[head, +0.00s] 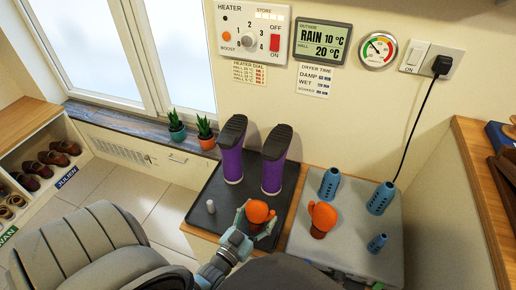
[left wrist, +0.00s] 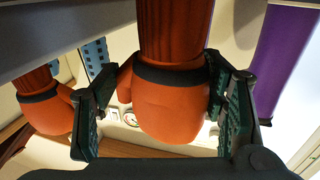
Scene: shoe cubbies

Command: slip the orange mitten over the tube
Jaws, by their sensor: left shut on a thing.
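My left gripper (head: 257,224) is shut on an orange mitten (head: 257,210), over the front right of the dark tray. In the left wrist view the mitten (left wrist: 170,105) sits between the two finger pads, with its dark band and ribbed brown-orange cuff at the picture's top. A second orange mitten (head: 322,216) stands cuff down on the grey dryer box (head: 345,245); whether a tube is inside it is hidden. Three blue slotted tubes show bare on the box: back left (head: 330,183), back right (head: 381,198) and a shorter front right one (head: 377,243). My right gripper is not in view.
Two purple boots (head: 233,163) stand on the dark tray (head: 207,190), behind the held mitten. A black cord (head: 418,120) runs down behind the box. A wooden shelf edge (head: 480,185) bounds the right.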

